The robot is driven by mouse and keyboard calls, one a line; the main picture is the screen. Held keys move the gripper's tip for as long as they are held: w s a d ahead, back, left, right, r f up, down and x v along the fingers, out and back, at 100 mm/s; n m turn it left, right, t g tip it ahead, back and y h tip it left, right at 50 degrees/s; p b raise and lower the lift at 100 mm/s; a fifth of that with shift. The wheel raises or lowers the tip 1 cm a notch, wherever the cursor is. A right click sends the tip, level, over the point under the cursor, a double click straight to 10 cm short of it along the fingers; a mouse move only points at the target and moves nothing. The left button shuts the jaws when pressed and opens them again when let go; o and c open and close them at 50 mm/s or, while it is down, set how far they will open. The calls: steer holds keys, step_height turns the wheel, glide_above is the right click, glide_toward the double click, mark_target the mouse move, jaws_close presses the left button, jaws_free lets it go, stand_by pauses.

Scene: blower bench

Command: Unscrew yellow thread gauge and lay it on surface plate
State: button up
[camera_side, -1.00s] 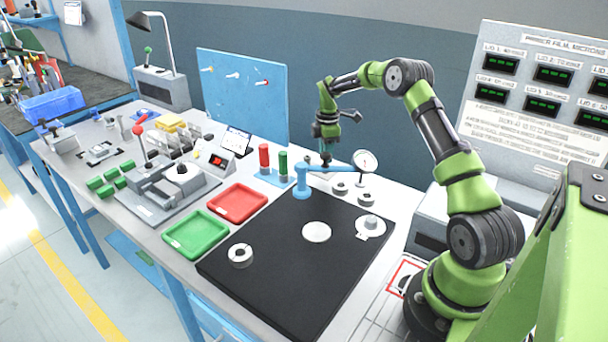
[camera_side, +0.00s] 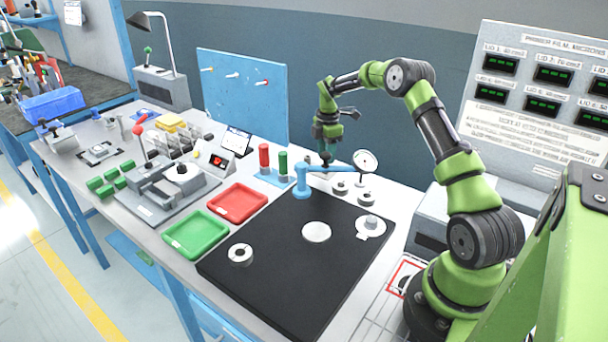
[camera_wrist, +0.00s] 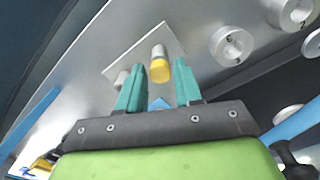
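The yellow thread gauge (camera_wrist: 158,70) shows in the wrist view as a short silver cylinder with a yellow end. It stands at a pale square plate (camera_wrist: 125,52), ahead of and between my gripper's fingers. My gripper (camera_wrist: 159,72) has two teal fingers, spread apart with nothing held. In the side view my gripper (camera_side: 326,157) points down behind the blue dial stand, and I cannot make out the yellow gauge there. The black surface plate (camera_side: 275,255) lies at the front of the bench. Whether the gauge is threaded into something is not visible.
The blue dial stand (camera_side: 302,182) with its white dial (camera_side: 364,161) is close to my gripper. Red and green cylinders stand to its left. Metal rings (camera_wrist: 232,45) lie to the right in the wrist view. The surface plate carries several round parts, with bare room between them.

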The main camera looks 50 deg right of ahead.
steer(key=m, duration=0.6)
steer(key=shift+m, duration=0.4)
steer(key=m, duration=0.6)
steer(key=shift+m, duration=0.3)
steer(key=m, duration=1.1)
